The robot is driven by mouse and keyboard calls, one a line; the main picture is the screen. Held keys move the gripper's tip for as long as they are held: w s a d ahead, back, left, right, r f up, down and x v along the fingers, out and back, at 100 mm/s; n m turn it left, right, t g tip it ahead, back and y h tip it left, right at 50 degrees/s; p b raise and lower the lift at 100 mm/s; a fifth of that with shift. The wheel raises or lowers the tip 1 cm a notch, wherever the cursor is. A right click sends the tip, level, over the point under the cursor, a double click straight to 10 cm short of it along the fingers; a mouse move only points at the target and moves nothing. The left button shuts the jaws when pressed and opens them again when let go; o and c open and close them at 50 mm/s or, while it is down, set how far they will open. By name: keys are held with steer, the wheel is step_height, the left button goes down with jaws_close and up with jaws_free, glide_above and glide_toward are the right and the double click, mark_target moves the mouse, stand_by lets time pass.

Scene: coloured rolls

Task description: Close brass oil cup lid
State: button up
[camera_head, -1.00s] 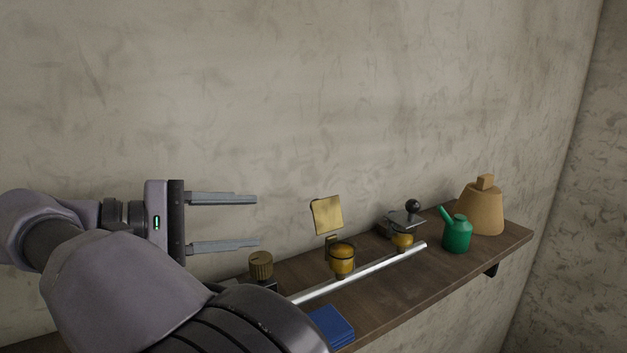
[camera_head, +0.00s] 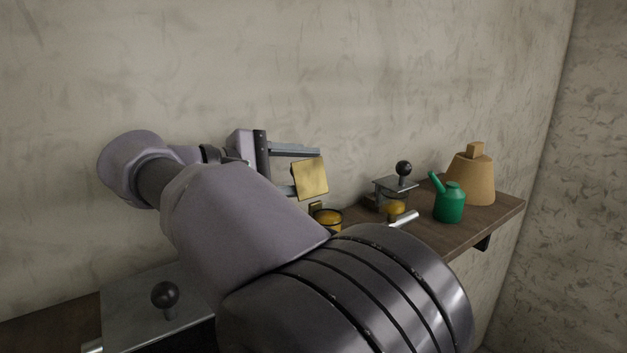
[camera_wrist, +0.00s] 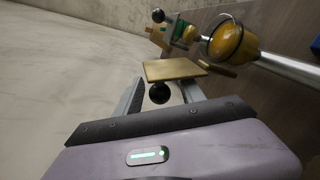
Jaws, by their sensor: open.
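The brass lid (camera_head: 310,179) is a square plate standing raised and open above the amber oil cup (camera_head: 327,217). My gripper (camera_head: 303,171) is open just behind and left of the lid, whose plate hides part of the lower finger. A black ball knob shows between the open fingers, close to the lid; I cannot tell whether anything touches. The round rim of the oil cup (camera_wrist: 228,42) lies beyond, to the upper right. My arm hides the cup's lower part in the head view.
A second amber cup (camera_head: 396,208) and a grey block with a black knob (camera_head: 404,168) stand to the right. Beyond are a green oil can (camera_head: 449,203) and a tan weight-like object (camera_head: 472,178). A grey box with a black knob (camera_head: 165,295) is at lower left. The wall is close behind.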

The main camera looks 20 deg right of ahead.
steer(key=shift+x, duration=0.8)
steer(key=shift+a, duration=0.1)
jaws_close()
